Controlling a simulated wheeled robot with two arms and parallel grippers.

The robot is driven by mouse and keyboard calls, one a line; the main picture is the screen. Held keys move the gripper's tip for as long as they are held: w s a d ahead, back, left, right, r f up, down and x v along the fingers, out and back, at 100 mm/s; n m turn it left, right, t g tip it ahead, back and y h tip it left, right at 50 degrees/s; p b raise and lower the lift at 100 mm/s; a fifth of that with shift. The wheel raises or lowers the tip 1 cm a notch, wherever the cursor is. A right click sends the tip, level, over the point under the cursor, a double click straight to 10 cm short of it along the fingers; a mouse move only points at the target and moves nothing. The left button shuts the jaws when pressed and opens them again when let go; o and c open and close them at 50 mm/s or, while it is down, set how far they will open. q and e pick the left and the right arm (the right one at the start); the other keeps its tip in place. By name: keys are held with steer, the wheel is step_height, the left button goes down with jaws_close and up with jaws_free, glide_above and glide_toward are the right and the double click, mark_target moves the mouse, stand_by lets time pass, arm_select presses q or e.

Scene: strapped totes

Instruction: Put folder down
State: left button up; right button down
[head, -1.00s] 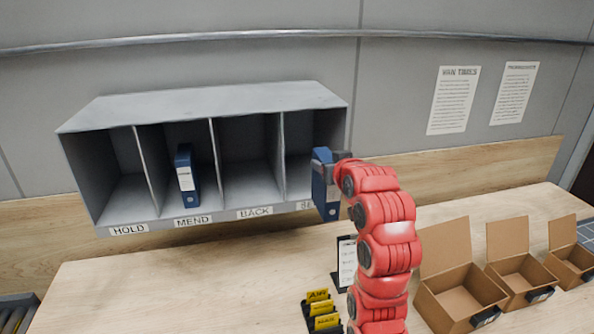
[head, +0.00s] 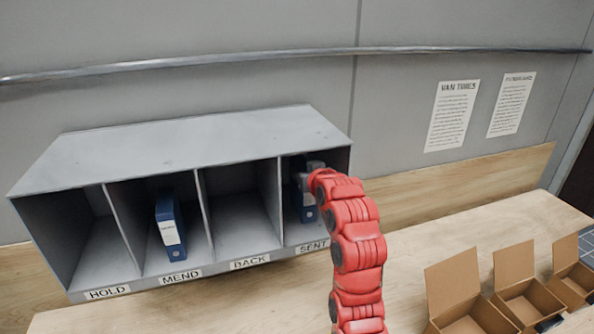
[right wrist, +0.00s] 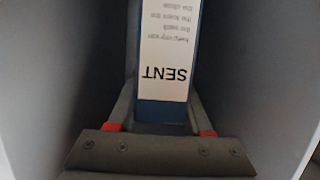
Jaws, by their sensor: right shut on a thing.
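The blue folder (head: 309,214) stands inside the SENT compartment of the grey shelf unit, mostly covered by my right gripper (head: 308,181). In the right wrist view the folder (right wrist: 165,60) stands between the two fingers, its white spine label reading SENT upside down. The right gripper is shut on it, within the compartment walls. Whether the folder's base rests on the compartment floor cannot be told. The grey shelf unit (head: 190,145) has compartments labelled HOLD, MEND, BACK and SENT. My left gripper is not in view.
Another blue folder (head: 170,226) stands in the MEND compartment. HOLD and BACK look empty. Several open cardboard boxes (head: 525,300) stand on the wooden bench (head: 430,245) at the right. A metal rail (head: 300,57) crosses the wall above.

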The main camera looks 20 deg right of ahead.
mark_target(304, 205)
steer(key=f, duration=0.1)
steer(key=f+p, duration=0.1)
steer(key=shift+s+f, duration=0.3)
steer(key=shift+f, duration=0.1)
steer(key=c, duration=0.7)
jaws_free()
steer(key=shift+o, duration=1.9)
steer(key=shift+s+r, duration=0.2)
steer(key=shift+s, duration=0.1)
steer(key=shift+w+f, duration=0.1)
steer(key=shift+w, duration=0.05)
